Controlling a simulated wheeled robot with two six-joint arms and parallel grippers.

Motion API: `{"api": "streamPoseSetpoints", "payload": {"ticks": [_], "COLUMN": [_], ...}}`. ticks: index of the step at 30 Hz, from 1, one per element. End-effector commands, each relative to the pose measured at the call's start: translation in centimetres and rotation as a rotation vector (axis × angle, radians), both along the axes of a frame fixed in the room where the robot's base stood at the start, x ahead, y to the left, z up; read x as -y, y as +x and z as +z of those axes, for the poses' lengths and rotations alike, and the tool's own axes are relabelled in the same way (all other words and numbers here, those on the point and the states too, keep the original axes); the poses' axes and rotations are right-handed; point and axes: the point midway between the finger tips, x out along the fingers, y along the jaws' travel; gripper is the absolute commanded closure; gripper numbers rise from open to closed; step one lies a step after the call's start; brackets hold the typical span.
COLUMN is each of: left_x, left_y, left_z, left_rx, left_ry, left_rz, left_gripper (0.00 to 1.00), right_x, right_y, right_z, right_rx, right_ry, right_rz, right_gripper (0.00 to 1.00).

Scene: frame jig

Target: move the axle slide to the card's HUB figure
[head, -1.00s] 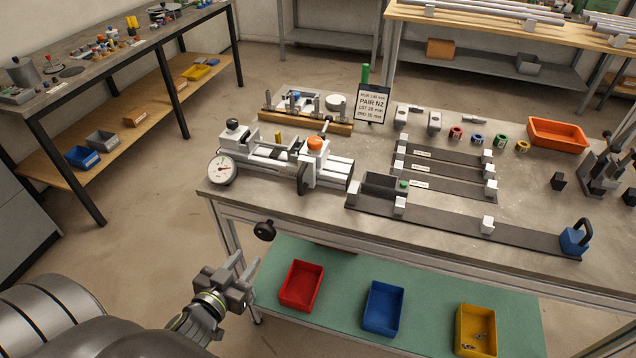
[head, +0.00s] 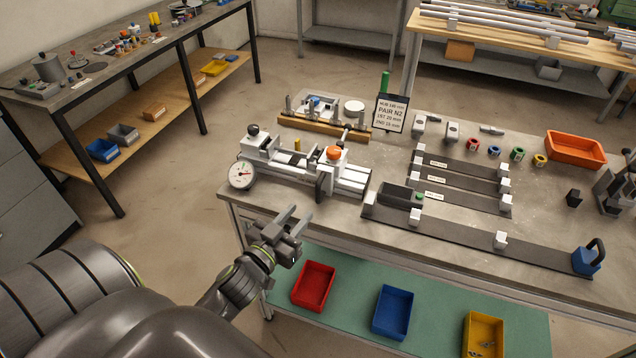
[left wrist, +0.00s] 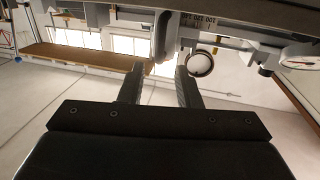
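The measuring jig stands on the bench's left end, with a pale slide rail (head: 300,176), an orange-topped block (head: 334,154), a dark upright plate (head: 325,184) and a dial gauge (head: 241,175). I cannot tell which part is the axle slide. The card (head: 390,112) stands behind it; its HUB line is too small to read surely. My left gripper (head: 292,222) is open and empty, in front of the bench's front edge. In the left wrist view the open fingers (left wrist: 160,88) point toward a round knob (left wrist: 199,64), close to the right finger. My right gripper is out of view.
Dark rails with white blocks (head: 460,232) and an orange tray (head: 575,148) occupy the bench's right. Red (head: 314,286), blue (head: 393,311) and yellow (head: 484,334) bins sit on the green shelf below. Open floor lies left of the bench.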

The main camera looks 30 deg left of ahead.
Motion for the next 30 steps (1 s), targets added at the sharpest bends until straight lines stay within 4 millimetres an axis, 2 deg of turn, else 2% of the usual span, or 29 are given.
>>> {"api": "streamPoseSetpoints", "payload": {"ticks": [1,9,15,21,28,30], "left_x": [0.0,-0.2,-0.3,-0.4,-0.4,-0.4], "left_y": [1.1,5.9,8.4,9.3,9.3,9.3], "left_z": [0.5,0.2,0.0,0.0,-0.1,0.0], "left_rx": [0.001,0.001,0.0,-0.001,-0.001,-0.001], "left_ry": [-0.001,-0.001,-0.001,0.001,0.001,0.001], "left_rz": [0.0,0.0,0.0,0.001,0.001,0.001], "left_gripper": [0.7,0.7,0.7,0.7,0.7,0.76], "right_x": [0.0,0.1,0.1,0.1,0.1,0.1], "right_y": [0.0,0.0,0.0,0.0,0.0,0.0], "right_z": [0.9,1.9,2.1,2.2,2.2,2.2], "right_rx": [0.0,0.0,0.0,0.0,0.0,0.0], "right_ry": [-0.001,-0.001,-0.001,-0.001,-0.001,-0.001], "right_rz": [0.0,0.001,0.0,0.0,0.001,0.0], "right_gripper": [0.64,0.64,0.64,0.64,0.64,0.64]}}
